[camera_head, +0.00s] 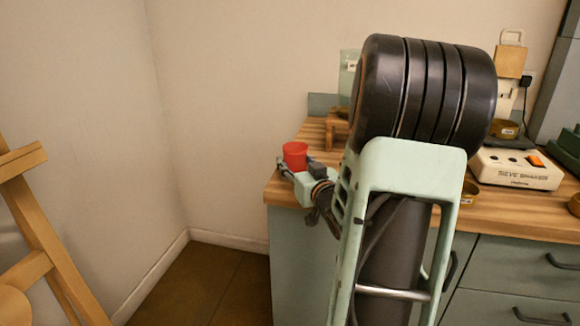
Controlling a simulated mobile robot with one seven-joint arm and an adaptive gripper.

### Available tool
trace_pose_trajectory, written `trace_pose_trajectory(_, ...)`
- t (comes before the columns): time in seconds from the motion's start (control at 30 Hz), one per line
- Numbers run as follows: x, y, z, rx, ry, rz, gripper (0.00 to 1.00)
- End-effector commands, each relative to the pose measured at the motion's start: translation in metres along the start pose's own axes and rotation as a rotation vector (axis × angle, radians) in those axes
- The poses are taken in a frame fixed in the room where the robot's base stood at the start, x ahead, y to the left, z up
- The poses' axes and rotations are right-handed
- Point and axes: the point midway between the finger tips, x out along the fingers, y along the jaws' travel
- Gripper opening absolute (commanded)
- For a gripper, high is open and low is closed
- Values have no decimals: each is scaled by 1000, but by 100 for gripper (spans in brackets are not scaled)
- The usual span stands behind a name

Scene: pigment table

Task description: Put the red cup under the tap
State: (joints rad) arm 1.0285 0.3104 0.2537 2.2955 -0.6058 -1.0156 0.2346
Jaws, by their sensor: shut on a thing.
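The red cup (295,154) is upright near the left end of the wooden counter (285,191). My gripper (287,165) is shut on the red cup at its lower part. I cannot tell whether the cup touches the counter or is held just above it. A pale clear container (348,72) stands on a small wooden stand (337,130) behind, partly hidden by my arm. No tap is clearly visible; my arm covers that part of the view.
A sieve shaker box (517,168) sits on the counter at right, with brass-coloured bowls (505,129) near it. A wooden easel (35,230) stands at the far left. Bare wall and floor (205,285) lie left of the counter.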

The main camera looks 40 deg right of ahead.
Motion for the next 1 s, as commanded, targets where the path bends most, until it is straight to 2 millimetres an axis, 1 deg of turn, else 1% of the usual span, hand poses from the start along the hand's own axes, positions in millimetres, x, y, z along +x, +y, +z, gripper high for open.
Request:
trace_pose_trajectory(0.03,-2,2,6,0,2,2,21)
trace_pose_trajectory(0.27,-3,2,4,-1,2,1,21)
trace_pose_trajectory(0.43,-2,1,10,-1,2,0,21)
trace_pose_trajectory(0.47,-2,1,9,-1,2,0,46)
trace_pose_trajectory(0.6,-3,2,8,-1,1,1,62)
trace_pose_trajectory(1.0,-3,3,7,1,0,3,63)
